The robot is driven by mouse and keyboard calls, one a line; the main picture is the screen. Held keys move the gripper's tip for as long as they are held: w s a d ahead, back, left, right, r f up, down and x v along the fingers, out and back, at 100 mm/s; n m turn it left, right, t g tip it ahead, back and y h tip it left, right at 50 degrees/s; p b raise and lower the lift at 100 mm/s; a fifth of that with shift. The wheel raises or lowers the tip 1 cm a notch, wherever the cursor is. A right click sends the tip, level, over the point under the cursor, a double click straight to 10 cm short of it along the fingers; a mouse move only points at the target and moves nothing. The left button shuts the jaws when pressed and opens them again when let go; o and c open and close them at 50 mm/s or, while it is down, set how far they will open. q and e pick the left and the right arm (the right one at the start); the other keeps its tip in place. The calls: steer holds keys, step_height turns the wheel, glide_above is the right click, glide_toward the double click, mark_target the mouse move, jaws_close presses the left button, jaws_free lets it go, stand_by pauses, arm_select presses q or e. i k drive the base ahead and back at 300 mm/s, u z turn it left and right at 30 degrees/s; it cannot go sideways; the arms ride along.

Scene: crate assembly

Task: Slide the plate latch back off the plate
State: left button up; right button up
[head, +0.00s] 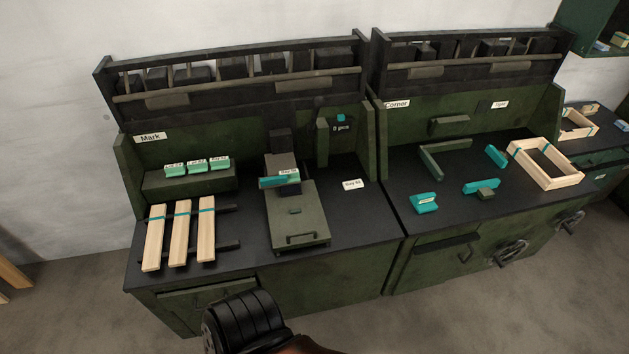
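On the bench marked "Mark" stands a dark green marking device (297,222) with a handle at its front. A small green plate (290,174) with a white label sits at the head of the device; its text is too small to read surely. A teal bar (271,183), which looks like the plate latch, lies across the front of the plate's left part. Whether it touches the plate I cannot tell. Neither of my grippers shows; only a black ribbed part of my arm is at the bottom edge, well in front of the bench.
Three wooden slats (180,233) lie on black rails at the left. Several green labelled plates (196,167) stand on a ledge behind them. A white card (353,185) lies right of the device. The "Corner" bench holds teal-marked fixtures (424,203) and a wooden frame (570,178).

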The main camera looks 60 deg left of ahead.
mark_target(278, 180)
steer(key=u, duration=1.7)
